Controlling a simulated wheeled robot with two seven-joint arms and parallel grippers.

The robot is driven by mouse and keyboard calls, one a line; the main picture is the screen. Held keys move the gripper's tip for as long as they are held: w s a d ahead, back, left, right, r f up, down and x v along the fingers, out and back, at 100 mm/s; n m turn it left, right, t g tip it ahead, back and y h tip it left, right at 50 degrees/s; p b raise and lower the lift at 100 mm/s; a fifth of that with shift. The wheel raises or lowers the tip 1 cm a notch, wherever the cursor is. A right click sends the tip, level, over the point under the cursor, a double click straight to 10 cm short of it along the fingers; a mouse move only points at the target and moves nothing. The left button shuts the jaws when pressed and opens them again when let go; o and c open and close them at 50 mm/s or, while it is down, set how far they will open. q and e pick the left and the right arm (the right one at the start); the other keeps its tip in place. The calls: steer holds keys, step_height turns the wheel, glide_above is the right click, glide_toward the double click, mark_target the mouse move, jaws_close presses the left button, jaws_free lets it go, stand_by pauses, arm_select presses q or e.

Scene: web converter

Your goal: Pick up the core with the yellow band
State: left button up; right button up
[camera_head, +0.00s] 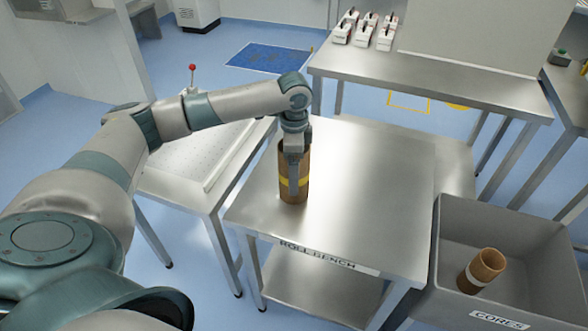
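The core with the yellow band (286,183) is a brown tube standing upright on the steel roll bench (375,190), near its left side. My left gripper (294,178) points down at the core from above. One finger shows in front of the core's near side and crosses the yellow band. The other finger is hidden, so I cannot tell whether the gripper grips the core or only straddles it. My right gripper is not in view.
A grey bin (448,237) marked CORES, at the lower right, holds another brown core (487,266) with a pale band. A perforated steel table (190,165) stands left of the bench. A back table (450,80) carries several small red-and-white items. The bench's right side is clear.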

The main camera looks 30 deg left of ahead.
arm_select(q)
steer(key=shift+f, duration=0.25)
steer(key=c, duration=1.3)
steer(key=shift+o, duration=0.2)
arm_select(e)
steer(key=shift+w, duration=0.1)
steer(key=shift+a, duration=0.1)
arm_select(q)
steer(key=shift+r, duration=0.15)
